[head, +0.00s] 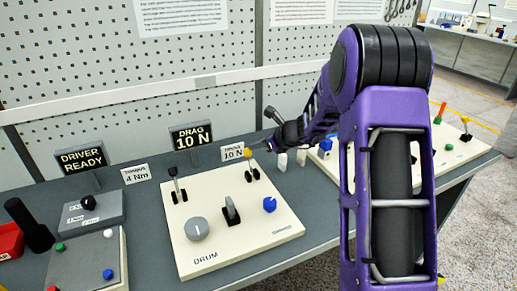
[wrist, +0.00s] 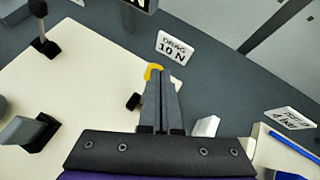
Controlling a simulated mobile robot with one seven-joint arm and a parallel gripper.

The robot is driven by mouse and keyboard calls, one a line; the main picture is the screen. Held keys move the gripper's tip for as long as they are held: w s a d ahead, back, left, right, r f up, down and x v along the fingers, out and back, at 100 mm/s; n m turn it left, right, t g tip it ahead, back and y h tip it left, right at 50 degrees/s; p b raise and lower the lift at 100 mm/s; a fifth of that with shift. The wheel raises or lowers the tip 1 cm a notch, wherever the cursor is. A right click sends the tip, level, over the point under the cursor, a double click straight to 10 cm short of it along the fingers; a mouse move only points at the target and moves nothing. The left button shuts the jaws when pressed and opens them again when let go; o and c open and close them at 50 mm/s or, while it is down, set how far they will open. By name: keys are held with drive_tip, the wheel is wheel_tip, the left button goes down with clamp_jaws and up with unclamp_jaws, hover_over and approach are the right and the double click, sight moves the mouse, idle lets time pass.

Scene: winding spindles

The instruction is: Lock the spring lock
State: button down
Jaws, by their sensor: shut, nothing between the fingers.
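A cream board marked DRUM (head: 205,257) lies on the grey bench. At its back right stands a small lever with a yellow tip (head: 248,152), in a dark base. My gripper (head: 266,147) is shut and empty, with its fingertips close to this yellow tip. In the wrist view my shut fingers (wrist: 160,88) partly cover the yellow tip (wrist: 153,70); I cannot tell whether they touch it. The board also carries a dark-tipped lever (head: 175,183), a grey knob (head: 196,229), a grey-black toggle (head: 231,210) and a blue knob (head: 269,205). No part is readably labelled as the spring lock.
Behind the board stand a black DRAG 10 N sign (head: 191,135) and a white 10 N card (head: 232,151). A grey box with a black ball (head: 90,215) is at left. Small white blocks (head: 282,160) and another board (head: 455,152) lie to the right.

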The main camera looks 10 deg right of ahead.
drive_tip(key=shift+w+a, duration=0.1)
drive_tip(key=shift+w, duration=0.35)
drive_tip(key=shift+a, duration=0.1)
drive_tip(key=shift+r, duration=0.1)
drive_tip(key=s+d+r, duration=0.1)
drive_tip(key=d+r, duration=0.2)
drive_tip(key=r, duration=0.2)
drive_tip(key=s+d+r+p, duration=0.1)
drive_tip(key=d+r, duration=0.2)
drive_tip(key=r, duration=0.3)
drive_tip(key=shift+s+d, duration=0.2)
drive_tip(key=shift+s, duration=0.15)
drive_tip(key=shift+r, duration=0.1)
